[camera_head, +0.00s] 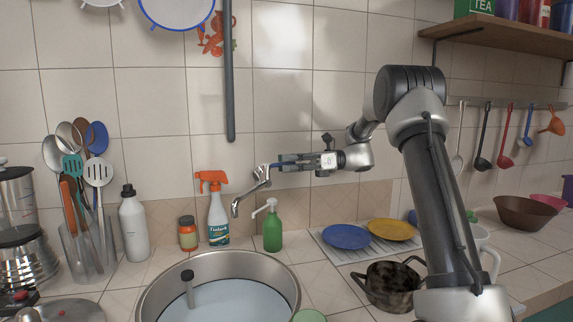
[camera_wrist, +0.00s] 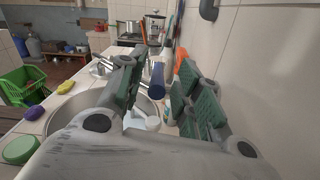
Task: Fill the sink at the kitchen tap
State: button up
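The metal tap (camera_head: 251,190) stands out from the tiled wall, its spout bent down over the back of the round steel sink (camera_head: 157,292). Pale bluish water (camera_head: 235,301) lies in the sink; no stream shows under the spout. My gripper (camera_head: 281,162) is at the tap's upper right end, its fingers pointing left. In the wrist view my gripper (camera_wrist: 159,62) has its fingers apart. A dark blue cylinder (camera_wrist: 157,80) shows between them; I cannot tell whether it is the tap's handle or whether a finger touches it. The sink also shows there (camera_wrist: 62,112), partly hidden by the gripper.
A dark handle (camera_head: 188,289) rises from the water. Blue (camera_head: 346,236) and yellow (camera_head: 392,229) plates and a dark pot (camera_head: 389,287) are right.

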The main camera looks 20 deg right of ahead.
jog(key=d, duration=1.1)
jog(key=shift+d, duration=0.1)
